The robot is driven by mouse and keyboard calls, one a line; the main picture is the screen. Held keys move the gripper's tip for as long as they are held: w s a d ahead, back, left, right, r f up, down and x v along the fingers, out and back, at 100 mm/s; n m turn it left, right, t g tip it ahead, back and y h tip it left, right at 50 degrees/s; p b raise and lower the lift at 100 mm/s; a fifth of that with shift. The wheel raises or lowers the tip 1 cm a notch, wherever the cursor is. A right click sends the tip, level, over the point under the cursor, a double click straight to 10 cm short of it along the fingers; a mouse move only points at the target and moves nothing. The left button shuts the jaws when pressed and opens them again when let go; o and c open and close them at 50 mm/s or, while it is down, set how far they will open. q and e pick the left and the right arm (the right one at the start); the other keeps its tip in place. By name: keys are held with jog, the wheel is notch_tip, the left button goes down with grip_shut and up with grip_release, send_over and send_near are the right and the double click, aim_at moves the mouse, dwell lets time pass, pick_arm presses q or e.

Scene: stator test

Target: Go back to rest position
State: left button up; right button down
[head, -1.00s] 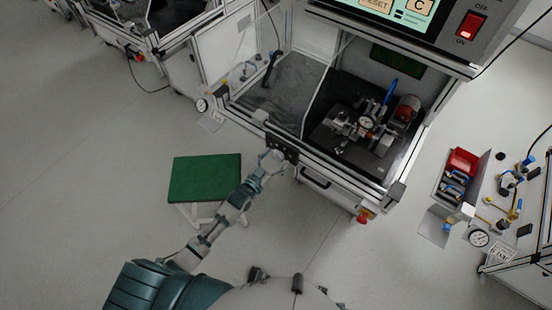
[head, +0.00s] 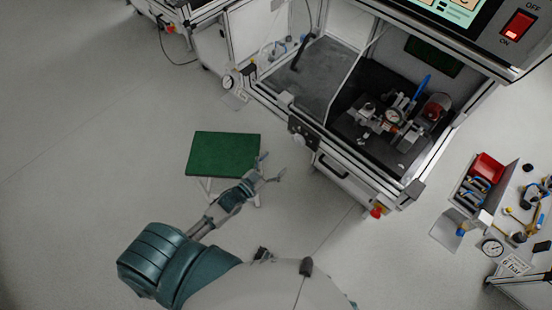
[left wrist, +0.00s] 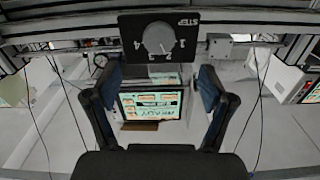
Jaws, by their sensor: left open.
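My left gripper (head: 272,169) is open and empty, over the floor beside the right edge of the green-topped stool (head: 222,155). It is apart from the test station's front frame. In the left wrist view both dark fingers of the left gripper (left wrist: 158,92) are spread, with nothing between them. Beyond them is a black panel with a round grey STEP knob (left wrist: 158,38), its scale marked with numbers. The same panel (head: 304,132) shows small on the front frame in the head view. My right gripper is not in view.
The test station (head: 400,190) holds a fixture with a dial gauge (head: 394,116) on a dark plate. A lit red switch (head: 518,25) is at the top right. Grey floor (head: 90,210) at the left is clear.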

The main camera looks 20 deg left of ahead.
pick_arm(q)
jog(key=s+a+f+n+g+y, duration=0.15)
jog(key=s+f+g, duration=0.3)
jog(key=f, duration=0.85)
jog(key=s+a+f+n+g+y, duration=0.1)
jog(key=s+f+g+y, duration=0.4)
jog(key=f, duration=0.9)
jog(key=s+f+g, duration=0.3)
jog(key=s+f, duration=0.4)
jog(key=s, duration=0.3)
jog(key=s+f+g, duration=0.3)
jog(key=s+f, duration=0.4)
jog(key=s, duration=0.4)
jog(key=shift+s+d, duration=0.2)
jog(key=shift+d, duration=0.25)
jog(key=shift+w+h, duration=0.1)
jog(key=shift+h, duration=0.15)
